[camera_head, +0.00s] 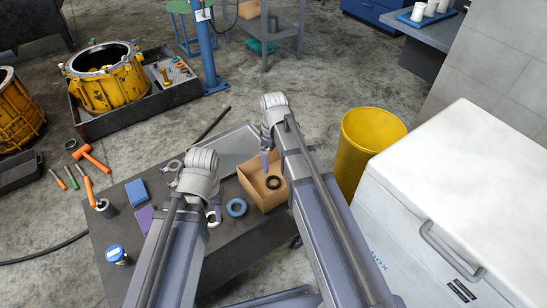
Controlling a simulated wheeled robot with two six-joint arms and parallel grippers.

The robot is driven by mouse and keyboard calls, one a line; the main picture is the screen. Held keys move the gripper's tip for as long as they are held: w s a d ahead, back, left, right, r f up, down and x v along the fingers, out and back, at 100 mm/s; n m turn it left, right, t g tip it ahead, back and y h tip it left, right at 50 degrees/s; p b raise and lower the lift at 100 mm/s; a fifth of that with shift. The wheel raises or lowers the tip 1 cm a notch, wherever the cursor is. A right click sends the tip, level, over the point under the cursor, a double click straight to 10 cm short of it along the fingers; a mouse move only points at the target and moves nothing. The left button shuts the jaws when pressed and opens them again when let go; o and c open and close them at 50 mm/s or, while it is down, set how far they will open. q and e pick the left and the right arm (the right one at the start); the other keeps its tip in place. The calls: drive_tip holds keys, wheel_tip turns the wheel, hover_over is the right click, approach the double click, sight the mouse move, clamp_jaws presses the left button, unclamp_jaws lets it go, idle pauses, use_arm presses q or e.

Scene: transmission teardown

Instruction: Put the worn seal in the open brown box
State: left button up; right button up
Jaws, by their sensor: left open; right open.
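The open brown box (256,198) stands on the dark table at its right end. A black ring (273,182), which looks like the worn seal, lies inside the box on its floor. My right gripper (266,163) points down over the back left part of the box, just left of and behind the black ring; it is open and apart from the ring. My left gripper (214,214) is low over the table, left of the box, partly hidden by its own wrist; it is open. A blue ring (236,207) lies on the table between the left gripper and the box.
A grey tray (236,140) lies behind the box. A blue block (136,192), a purple block (144,218) and a blue-topped jar (116,254) are at the table's left. A yellow bin (366,150) and white cooler (450,190) stand at right.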

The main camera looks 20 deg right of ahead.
drive_tip(key=shift+r, duration=0.4)
drive_tip(key=s+a+m, duration=0.2)
drive_tip(key=s+a, duration=0.3)
drive_tip(key=s, duration=0.2)
drive_tip(key=s+a+m+h, duration=0.1)
drive_tip(key=s+a+m, duration=0.1)
drive_tip(key=s+a, duration=0.3)
drive_tip(key=s, duration=0.3)
drive_tip(key=shift+s+a+m, duration=0.3)
